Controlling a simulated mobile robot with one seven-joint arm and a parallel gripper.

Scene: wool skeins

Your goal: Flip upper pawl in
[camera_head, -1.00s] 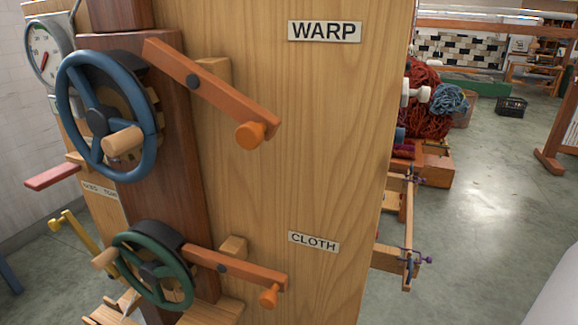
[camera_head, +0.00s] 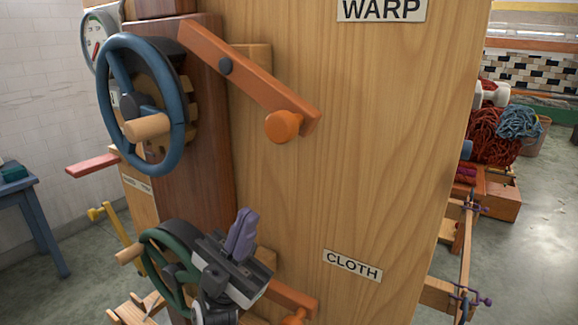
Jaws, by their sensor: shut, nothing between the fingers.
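The upper pawl (camera_head: 262,80) is an orange wooden bar on the post beside the WARP label (camera_head: 382,9). It slopes from upper left down to lower right and turns on a dark pivot. A round orange knob (camera_head: 282,126) sits at its lower right end. Its upper left end stands above the toothed wheel (camera_head: 190,88) behind the blue handwheel (camera_head: 146,128) and looks apart from the teeth. My gripper (camera_head: 246,218), with purple fingers pointing up, is shut and empty. It is well below the upper pawl and knob, in front of the lower pawl.
The lower orange pawl (camera_head: 292,297) and green handwheel (camera_head: 168,246) are partly hidden by my gripper. A red lever (camera_head: 93,165) juts out at left. The CLOTH label (camera_head: 352,265) is at lower right. The post face between knob and CLOTH label is clear.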

